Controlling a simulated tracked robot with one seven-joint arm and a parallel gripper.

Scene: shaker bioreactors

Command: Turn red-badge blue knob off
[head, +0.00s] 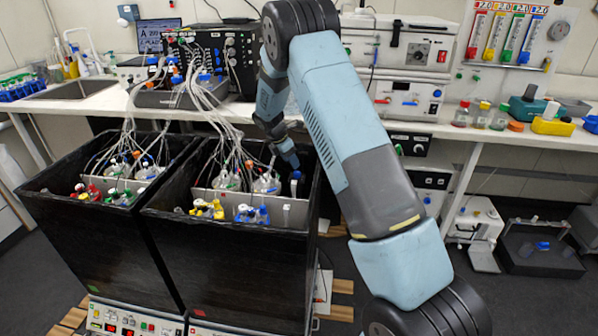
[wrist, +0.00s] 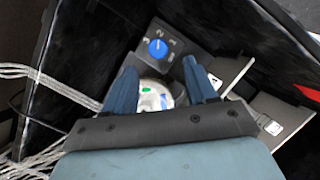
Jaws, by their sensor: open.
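A round blue knob (wrist: 157,48) sits on a dark plate with white digits around it, inside a black box; its pointer setting is too small to read. In the wrist view my gripper (wrist: 158,65) is open, with its two blue fingers on either side of the space just below the knob, apart from it. In the head view my gripper (head: 290,159) reaches down into the right black box (head: 225,265) near its far right corner. A red patch (wrist: 308,92) shows at the wrist view's right edge.
A round silvery lid with a green spot (wrist: 150,95) lies between my fingers, below the knob. White tubes (wrist: 50,75) run along the left. In the head view, vessels with blue clamps (head: 250,215) stand in the right box, and the left black box (head: 90,240) adjoins it.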

